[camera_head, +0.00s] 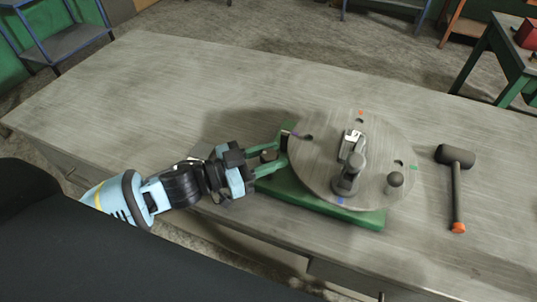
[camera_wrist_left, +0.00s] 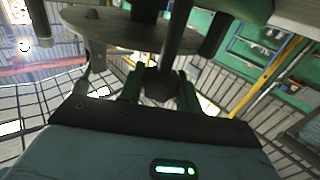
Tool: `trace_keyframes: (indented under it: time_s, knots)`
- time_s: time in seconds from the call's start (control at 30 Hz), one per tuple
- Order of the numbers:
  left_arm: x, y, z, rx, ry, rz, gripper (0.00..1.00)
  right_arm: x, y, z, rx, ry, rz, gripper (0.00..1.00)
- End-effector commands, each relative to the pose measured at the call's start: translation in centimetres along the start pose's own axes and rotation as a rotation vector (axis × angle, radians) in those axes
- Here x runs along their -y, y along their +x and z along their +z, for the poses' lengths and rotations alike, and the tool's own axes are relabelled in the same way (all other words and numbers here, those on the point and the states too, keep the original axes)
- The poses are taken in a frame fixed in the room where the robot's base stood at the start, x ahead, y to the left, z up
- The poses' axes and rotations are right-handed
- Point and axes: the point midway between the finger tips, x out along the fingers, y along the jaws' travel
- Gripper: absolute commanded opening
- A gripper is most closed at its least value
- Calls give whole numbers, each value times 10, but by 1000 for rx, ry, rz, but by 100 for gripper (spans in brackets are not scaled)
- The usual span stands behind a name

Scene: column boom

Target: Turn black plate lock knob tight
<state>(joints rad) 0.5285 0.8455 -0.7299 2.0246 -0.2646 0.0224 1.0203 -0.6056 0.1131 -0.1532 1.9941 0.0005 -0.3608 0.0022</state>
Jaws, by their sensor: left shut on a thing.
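The round grey plate (camera_head: 325,180) stands on a green base (camera_head: 370,218) on the workbench, with small coloured marks around its rim. My left gripper (camera_head: 276,154) reaches in from the left to the plate's left edge. Its green fingers are shut on the black plate lock knob (camera_head: 268,155). In the left wrist view the dark knob (camera_wrist_left: 160,86) sits between the two fingertips, below the plate's disc (camera_wrist_left: 120,30). The knob is mostly hidden by the fingers, so its turn angle cannot be told. My right gripper is not in view.
A metal clamp with a handle (camera_head: 348,170) and a dark round knob (camera_head: 395,179) stand on the plate. A black mallet (camera_head: 456,185) with an orange end lies to the right. The workbench (camera_head: 130,85) is clear at the back left.

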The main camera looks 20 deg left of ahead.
Motion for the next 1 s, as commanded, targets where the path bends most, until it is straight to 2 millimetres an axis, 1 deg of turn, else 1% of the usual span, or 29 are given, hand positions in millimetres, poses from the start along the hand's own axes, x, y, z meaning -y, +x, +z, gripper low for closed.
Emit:
trace_keyframes:
  time_s: [0.27,0.3,0.43,0.47,0.77,0.87,1.0]
  knots:
    - [0,0,1,0,-2,5,11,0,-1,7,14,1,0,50]
    - [0,0,1,0,-2,5,35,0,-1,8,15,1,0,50]
    - [0,0,1,0,-2,5,52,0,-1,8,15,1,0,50]
    - [0,0,1,0,-2,5,54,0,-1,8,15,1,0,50]
    - [0,-1,1,0,-2,4,54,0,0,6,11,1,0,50]
    - [0,-7,2,1,-3,3,54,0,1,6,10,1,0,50]
    - [0,-24,3,4,-4,4,54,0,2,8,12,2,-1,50]
